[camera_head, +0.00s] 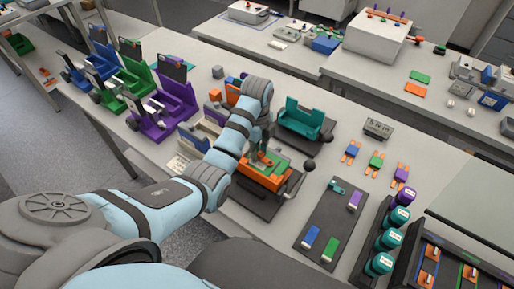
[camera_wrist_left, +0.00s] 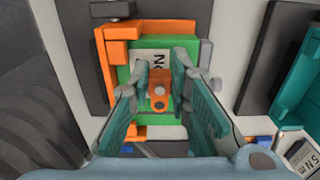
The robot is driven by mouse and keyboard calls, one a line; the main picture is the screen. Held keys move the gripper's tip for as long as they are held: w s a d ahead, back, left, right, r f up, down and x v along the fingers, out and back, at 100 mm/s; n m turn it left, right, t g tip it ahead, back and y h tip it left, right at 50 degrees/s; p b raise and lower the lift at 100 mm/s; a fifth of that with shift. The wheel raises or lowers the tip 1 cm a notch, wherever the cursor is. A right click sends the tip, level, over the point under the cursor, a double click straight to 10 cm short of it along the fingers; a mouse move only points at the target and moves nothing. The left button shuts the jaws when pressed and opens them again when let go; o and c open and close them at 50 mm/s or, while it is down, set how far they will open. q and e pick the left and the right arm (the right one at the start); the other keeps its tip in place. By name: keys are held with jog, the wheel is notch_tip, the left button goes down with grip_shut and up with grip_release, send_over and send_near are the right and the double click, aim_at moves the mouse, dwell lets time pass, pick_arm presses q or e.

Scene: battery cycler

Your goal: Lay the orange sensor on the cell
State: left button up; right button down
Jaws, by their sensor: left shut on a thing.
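My left gripper (camera_head: 262,157) is over the orange fixture (camera_head: 258,178), pointing down. In the left wrist view its two teal fingers (camera_wrist_left: 160,98) are shut on the small orange sensor (camera_wrist_left: 160,78), which has a pale round spot. The green cell (camera_wrist_left: 186,46) with a white printed label lies below, framed at its left and far side by the orange fixture (camera_wrist_left: 113,75). In the head view the cell (camera_head: 281,166) shows partly beside the gripper. I cannot tell whether the sensor touches the cell. My right gripper is not in view.
A teal fixture (camera_head: 304,120) stands just behind, with a dark ball-ended handle near it. A dark mat (camera_head: 330,222) with coloured pieces lies to the right, beside several teal cylinders (camera_head: 389,240). Purple (camera_head: 165,110) and green holders stand at the left.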

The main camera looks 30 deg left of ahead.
pick_arm(q)
jog(key=shift+f, duration=0.2)
jog(key=o, duration=0.9)
jog(key=shift+w, duration=0.1)
jog(key=shift+o, duration=0.2)
